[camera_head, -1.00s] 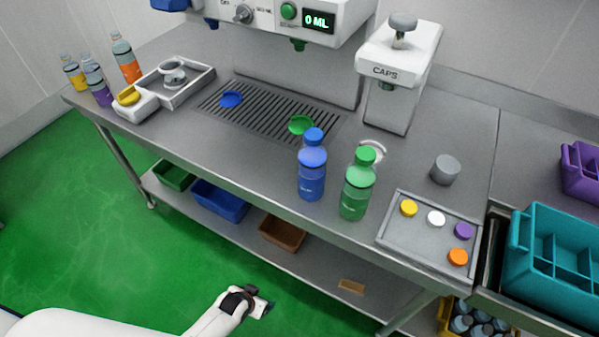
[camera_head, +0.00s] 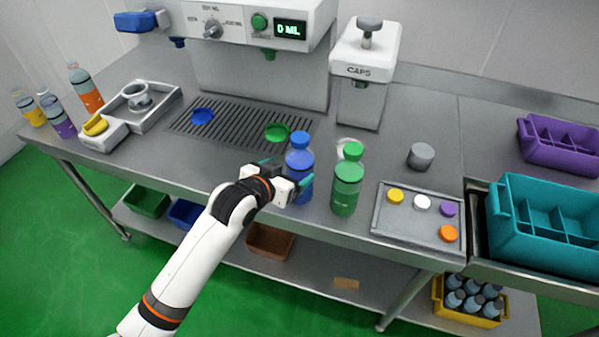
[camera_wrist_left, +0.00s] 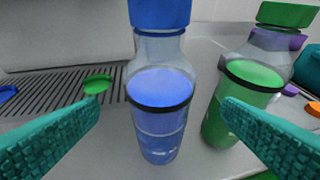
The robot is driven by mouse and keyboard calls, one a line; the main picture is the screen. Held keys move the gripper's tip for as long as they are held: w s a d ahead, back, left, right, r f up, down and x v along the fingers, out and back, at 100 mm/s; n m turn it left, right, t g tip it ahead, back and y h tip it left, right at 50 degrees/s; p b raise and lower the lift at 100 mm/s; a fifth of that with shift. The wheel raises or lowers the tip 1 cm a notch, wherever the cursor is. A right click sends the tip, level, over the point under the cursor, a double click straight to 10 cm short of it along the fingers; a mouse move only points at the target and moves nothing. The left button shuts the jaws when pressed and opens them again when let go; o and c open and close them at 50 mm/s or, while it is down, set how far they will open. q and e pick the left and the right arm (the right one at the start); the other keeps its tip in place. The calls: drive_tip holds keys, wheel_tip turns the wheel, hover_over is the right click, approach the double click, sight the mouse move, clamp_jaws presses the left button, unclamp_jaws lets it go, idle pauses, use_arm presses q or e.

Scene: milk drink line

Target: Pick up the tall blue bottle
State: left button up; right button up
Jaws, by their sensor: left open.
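The tall blue bottle (camera_head: 299,160) stands upright on the steel counter, with a blue cap and blue liquid. My left gripper (camera_head: 288,174) is at the bottle, coming from the front left, and hides part of its lower body in the head view. In the left wrist view the blue bottle (camera_wrist_left: 161,100) stands upright in the gap between the two teal fingers of the open left gripper (camera_wrist_left: 160,140). The fingers look apart from it. My right gripper is not in view.
A green bottle (camera_head: 347,180) stands close to the right of the blue one. A tray with several caps (camera_head: 391,226) and a teal crate (camera_head: 515,237) lie further right. The drip grate (camera_head: 240,132) is behind left, under the dispenser (camera_head: 258,82).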

use_arm(q)
drive_tip(key=shift+w+d+f, duration=0.25)
drive_tip(key=shift+w+f, duration=0.1)
drive_tip(key=shift+w, duration=0.25)
drive_tip(key=shift+w+d+f+p, duration=0.15)
drive_tip(key=shift+w+d+p, duration=0.2)
drive_tip(key=shift+w, duration=0.15)
drive_tip(key=x, duration=0.3)
drive_tip(key=shift+w+d+p, duration=0.1)
drive_tip(key=shift+p, duration=0.3)
drive_tip(key=shift+w+d+f, duration=0.15)
drive_tip(key=shift+w+f, duration=0.15)
drive_tip(key=c, duration=1.4)
drive_tip(key=shift+r, duration=0.2)
drive_tip(key=shift+c, duration=0.4)
